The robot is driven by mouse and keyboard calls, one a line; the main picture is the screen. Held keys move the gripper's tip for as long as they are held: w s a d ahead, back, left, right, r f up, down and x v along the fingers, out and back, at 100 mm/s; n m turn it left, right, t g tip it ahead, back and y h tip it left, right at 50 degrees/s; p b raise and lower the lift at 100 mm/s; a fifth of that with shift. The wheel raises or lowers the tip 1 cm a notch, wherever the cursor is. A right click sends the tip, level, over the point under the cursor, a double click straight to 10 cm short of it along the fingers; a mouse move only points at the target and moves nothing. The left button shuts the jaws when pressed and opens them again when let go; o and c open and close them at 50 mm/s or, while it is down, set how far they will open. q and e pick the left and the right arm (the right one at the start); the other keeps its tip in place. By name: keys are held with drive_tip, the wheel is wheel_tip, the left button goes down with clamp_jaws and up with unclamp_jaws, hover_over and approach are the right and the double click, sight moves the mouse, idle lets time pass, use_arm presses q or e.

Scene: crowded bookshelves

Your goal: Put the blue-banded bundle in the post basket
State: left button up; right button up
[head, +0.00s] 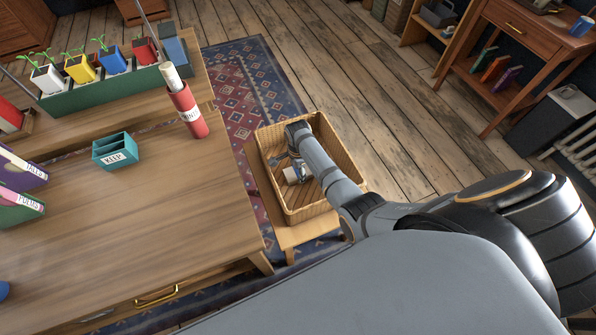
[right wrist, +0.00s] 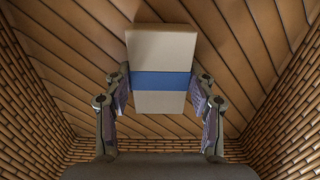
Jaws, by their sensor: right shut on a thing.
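The blue-banded bundle (right wrist: 160,60) is a cream block with a blue band around its middle. In the right wrist view it sits between the two fingers of my right gripper (right wrist: 160,88), which is shut on it. In the head view the bundle (head: 297,174) shows partly inside the post basket (head: 327,211), a woven tan basket. My right gripper (head: 295,160) reaches down into this basket, and my forearm hides part of it. Basket walls (right wrist: 27,85) surround the bundle in the wrist view. I cannot tell whether the bundle touches the basket floor. My left gripper is not in view.
The basket stands on a low wooden stand (head: 300,234) beside the desk (head: 150,210). The desk holds a teal KEEP box (head: 115,150), a red PRINT cylinder (head: 187,112) with a roll in it, and a green planter (head: 105,92). A patterned rug (head: 248,85) lies beyond.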

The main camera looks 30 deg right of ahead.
drive_tip(key=o, duration=0.8)
drive_tip(key=shift+f, duration=0.15)
drive_tip(key=shift+c, duration=0.2)
drive_tip(key=o, duration=0.5)
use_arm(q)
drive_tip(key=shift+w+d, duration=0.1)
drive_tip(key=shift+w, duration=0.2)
use_arm(e)
wheel_tip(320, 180, up, 5)
drive_tip(key=shift+r+p, duration=0.2)
drive_tip(key=shift+p, duration=0.8)
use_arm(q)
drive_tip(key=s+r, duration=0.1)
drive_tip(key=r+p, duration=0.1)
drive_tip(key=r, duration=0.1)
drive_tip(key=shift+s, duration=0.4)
use_arm(e)
wheel_tip(320, 180, up, 7)
